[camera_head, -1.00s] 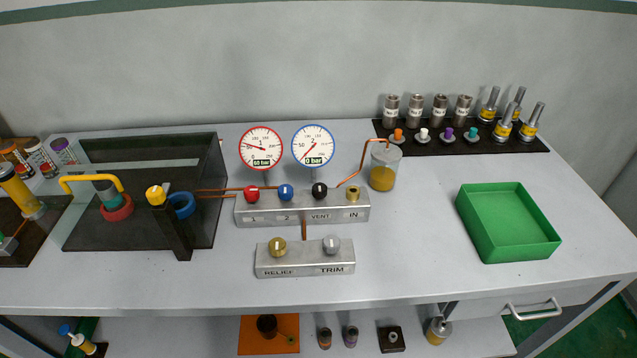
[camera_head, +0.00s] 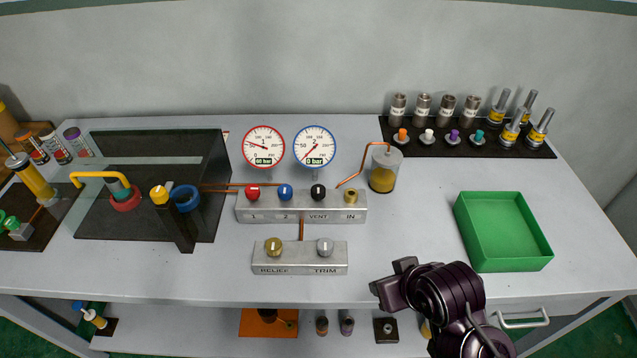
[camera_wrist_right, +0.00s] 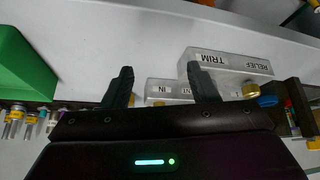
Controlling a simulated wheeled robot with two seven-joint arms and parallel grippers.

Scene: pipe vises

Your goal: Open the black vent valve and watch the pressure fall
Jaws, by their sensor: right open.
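The black vent valve knob (camera_head: 318,191) stands above the VENT label on the silver valve block (camera_head: 300,215), between the blue knob (camera_head: 285,192) and the brass IN fitting (camera_head: 351,197). The red-rimmed gauge (camera_head: 263,146) reads 60 bar. The blue-rimmed gauge (camera_head: 314,146) reads 0 bar. My right arm is at the lower right of the head view, right of the RELIEF/TRIM block (camera_head: 300,258) and apart from the vent knob. In the right wrist view my right gripper (camera_wrist_right: 162,78) is open, with nothing between its fingers. My left gripper is not in view.
A red knob (camera_head: 252,193) sits at the block's left end. A copper tube runs to a jar (camera_head: 384,170) of yellow liquid. A green tray (camera_head: 505,232) stands at the right. A dark vise fixture fills the left. The table front is mostly clear.

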